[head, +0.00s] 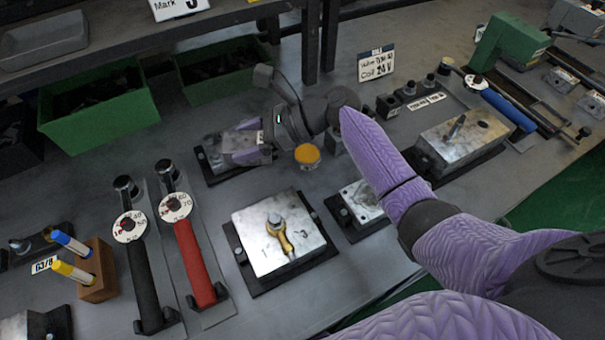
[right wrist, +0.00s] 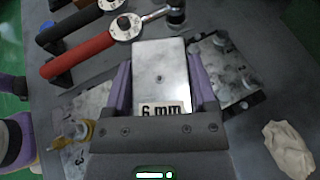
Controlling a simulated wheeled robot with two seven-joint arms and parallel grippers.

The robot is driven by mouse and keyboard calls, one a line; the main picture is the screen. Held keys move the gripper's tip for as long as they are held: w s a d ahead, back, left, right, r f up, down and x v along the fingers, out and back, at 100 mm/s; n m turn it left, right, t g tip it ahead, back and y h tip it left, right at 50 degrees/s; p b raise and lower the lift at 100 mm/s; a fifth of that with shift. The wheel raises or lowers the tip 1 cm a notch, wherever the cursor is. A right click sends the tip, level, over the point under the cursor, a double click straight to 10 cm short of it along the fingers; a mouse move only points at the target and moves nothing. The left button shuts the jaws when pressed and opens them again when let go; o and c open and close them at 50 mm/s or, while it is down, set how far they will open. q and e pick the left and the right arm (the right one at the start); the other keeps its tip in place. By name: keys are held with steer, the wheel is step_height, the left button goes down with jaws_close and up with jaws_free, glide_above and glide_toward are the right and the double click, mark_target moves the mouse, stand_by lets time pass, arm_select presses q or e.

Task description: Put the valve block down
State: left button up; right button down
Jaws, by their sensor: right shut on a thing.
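The valve block (head: 237,147) is a small silver metal block. My right gripper (head: 252,142) is shut on it, with purple fingers on two opposite sides. In the right wrist view the block (right wrist: 162,68) shows a small hole and a "6 mm" label between the fingers (right wrist: 162,88). In the head view it appears over or beside a dark base (head: 208,168) behind the wrenches. I cannot tell whether it touches that base.
A silver plate with a yellow-handled tool (head: 290,232) sits nearer the front. Red (head: 195,262) and black (head: 145,272) torque wrenches lie to its left. A yellow-lidded tin (head: 307,155) is just right of the gripper. Green bins (head: 100,122) stand behind. A pale cloth (right wrist: 289,148) lies right.

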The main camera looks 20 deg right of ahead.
mark_target(257, 186)
step_height(257, 186, down, 11)
steer(key=b, duration=0.5)
steer(key=shift+a+r+b, duration=0.1)
steer(key=shift+b, duration=0.25)
steer(key=shift+r, duration=0.2)
arm_select(q)
steer(key=s+a+f, duration=0.2)
steer(key=a+f, duration=0.1)
steer(key=f, duration=0.2)
steer(key=shift+s+f+g+y, duration=0.15)
steer(key=shift+f+g+y, duration=0.1)
steer(key=shift+g+y, duration=0.15)
arm_select(e)
steer(key=shift+f, duration=0.1)
steer(key=shift+c, duration=1.4)
jaws_free()
steer(key=shift+o, duration=0.5)
